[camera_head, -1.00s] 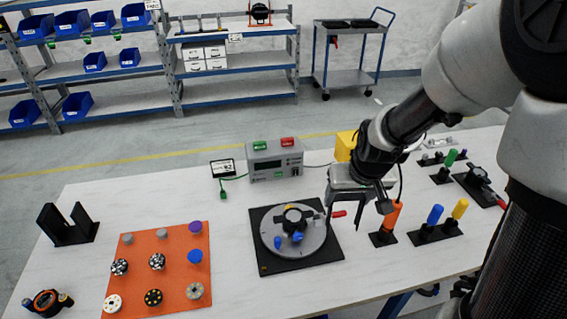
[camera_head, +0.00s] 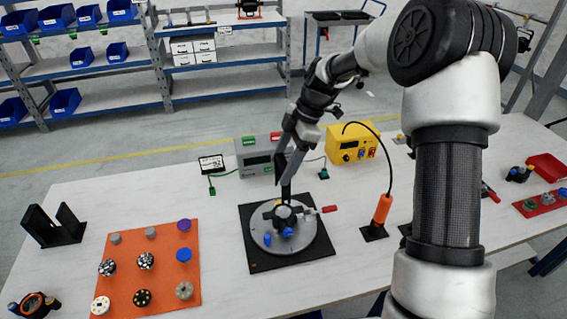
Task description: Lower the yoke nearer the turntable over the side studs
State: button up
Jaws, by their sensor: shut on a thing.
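The round grey turntable (camera_head: 309,243) sits on a black square base, with a dark can on it. Blue knobs (camera_head: 288,232) show at the can's near side, and a red-handled lever (camera_head: 328,209) sticks out to the right. My gripper (camera_head: 284,172) points down above the can, shut on a narrow dark piece that looks like the yoke (camera_head: 286,190), seen nearly edge-on. Its lower end overlaps the can's top in the picture; I cannot tell whether they touch. The side studs are too small to make out.
An orange mat (camera_head: 165,270) with several discs and a black U-shaped stand (camera_head: 56,232) lie left. A grey control box (camera_head: 252,158) and yellow box (camera_head: 350,140) stand behind. An orange-handled tool (camera_head: 381,208) stands right. My arm hides part of the right side.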

jog(key=shift+f+b, duration=4.3)
jog(key=shift+f, duration=1.95)
jog(key=shift+d+f, duration=0.1)
jog(key=shift+f, duration=0.05)
jog(key=o, duration=0.8)
jog(key=o, duration=0.5)
jog(key=shift+o, duration=0.2)
jog(key=v, duration=1.7)
jog(key=shift+r+p, duration=0.2)
jog(key=shift+p, duration=0.25)
